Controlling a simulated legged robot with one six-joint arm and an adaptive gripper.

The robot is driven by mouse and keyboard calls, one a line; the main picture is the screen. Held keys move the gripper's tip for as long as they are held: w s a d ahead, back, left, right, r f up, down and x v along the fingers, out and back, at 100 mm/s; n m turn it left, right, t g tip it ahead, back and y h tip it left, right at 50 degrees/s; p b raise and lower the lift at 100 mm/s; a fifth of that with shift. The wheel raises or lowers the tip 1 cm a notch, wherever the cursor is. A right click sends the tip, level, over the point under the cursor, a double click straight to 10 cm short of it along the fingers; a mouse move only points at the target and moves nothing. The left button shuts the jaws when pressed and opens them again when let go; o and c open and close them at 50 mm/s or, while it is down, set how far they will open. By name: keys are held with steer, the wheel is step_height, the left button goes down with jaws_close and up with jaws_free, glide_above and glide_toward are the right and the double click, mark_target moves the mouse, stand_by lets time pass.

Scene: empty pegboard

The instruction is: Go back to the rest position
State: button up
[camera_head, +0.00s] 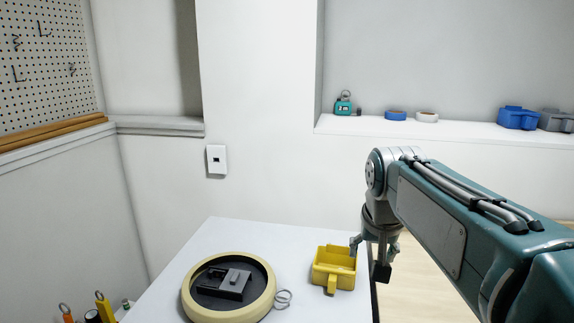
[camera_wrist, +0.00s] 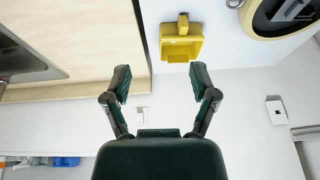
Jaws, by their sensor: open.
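My gripper (camera_head: 369,258) hangs at the end of the teal arm, just right of the yellow bin at the white table's right edge. In the wrist view my gripper (camera_wrist: 160,85) shows two dark fingers spread apart with nothing between them. The yellow bin (camera_head: 334,268) stands on the white table (camera_head: 230,238) and looks empty; it also shows in the wrist view (camera_wrist: 181,46), beyond the fingertips. I cannot tell whether a finger touches the bin in the head view; in the wrist view they look apart.
A round cream-rimmed base (camera_head: 189,302) with a grey part and a metal ring (camera_head: 283,298) lie left of the bin. A shelf (camera_head: 460,131) behind holds blue and grey bins, tape rolls and a teal device (camera_head: 343,105). A pegboard (camera_head: 45,65) hangs at left. Wood floor shows right.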

steer(key=s+f+n, duration=0.1)
steer(key=s+f, duration=0.4)
steer(key=s, duration=0.4)
steer(key=s+f+n+t, duration=0.1)
steer(key=s+f, duration=0.3)
steer(key=s, duration=0.6)
steer(key=shift+s+f+t, duration=0.15)
steer(key=shift+f+t, duration=0.15)
steer(key=shift+f, duration=0.1)
